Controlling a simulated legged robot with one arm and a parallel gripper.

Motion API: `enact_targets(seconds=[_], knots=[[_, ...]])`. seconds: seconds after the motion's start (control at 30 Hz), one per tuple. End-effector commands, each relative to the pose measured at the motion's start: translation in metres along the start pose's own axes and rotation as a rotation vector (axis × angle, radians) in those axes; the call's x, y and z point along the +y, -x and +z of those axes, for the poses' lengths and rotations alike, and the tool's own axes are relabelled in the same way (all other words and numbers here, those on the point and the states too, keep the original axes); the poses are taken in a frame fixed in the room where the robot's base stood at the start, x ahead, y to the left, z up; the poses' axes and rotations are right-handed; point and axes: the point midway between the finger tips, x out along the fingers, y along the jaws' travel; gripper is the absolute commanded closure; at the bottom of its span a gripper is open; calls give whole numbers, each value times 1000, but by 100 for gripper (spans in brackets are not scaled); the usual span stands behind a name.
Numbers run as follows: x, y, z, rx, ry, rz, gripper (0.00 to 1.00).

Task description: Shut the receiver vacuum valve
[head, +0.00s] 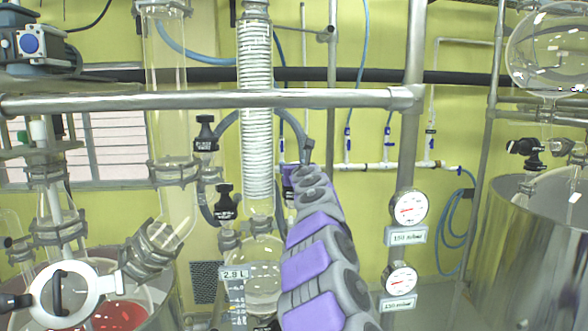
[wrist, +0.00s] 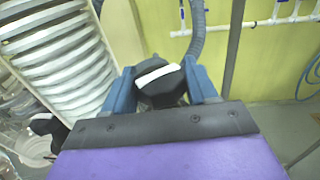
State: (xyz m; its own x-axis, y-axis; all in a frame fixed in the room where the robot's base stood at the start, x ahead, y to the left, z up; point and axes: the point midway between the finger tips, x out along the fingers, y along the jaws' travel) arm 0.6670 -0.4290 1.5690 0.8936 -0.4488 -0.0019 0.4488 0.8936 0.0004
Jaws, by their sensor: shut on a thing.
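In the wrist view, a black valve knob (wrist: 161,88) with a white bar across its top sits between the two blue fingers of my gripper (wrist: 163,86). The fingers press on it from both sides, so my gripper is shut on the knob. The white bar slopes slightly up to the right. The knob's stem and valve body are hidden below the purple and dark gripper body. In the head view, my purple and grey arm reaches up beside the coiled glass condenser (head: 256,110) and hides the held knob and most of the fingers.
Two other black valve knobs, an upper (head: 206,135) and a lower (head: 225,203), stand left of the condenser. A grey hose (wrist: 197,30) runs close behind the held knob. A horizontal metal rail (head: 200,100) crosses above my arm. Two gauges (head: 410,207) (head: 401,279) hang at right.

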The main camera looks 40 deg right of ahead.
Motion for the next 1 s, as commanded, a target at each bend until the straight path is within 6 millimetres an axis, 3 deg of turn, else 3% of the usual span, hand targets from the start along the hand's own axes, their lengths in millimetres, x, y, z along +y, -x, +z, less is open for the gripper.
enact_targets(seconds=[1.0], knots=[[5, -2, 2, 4, -1, -365, 69]])
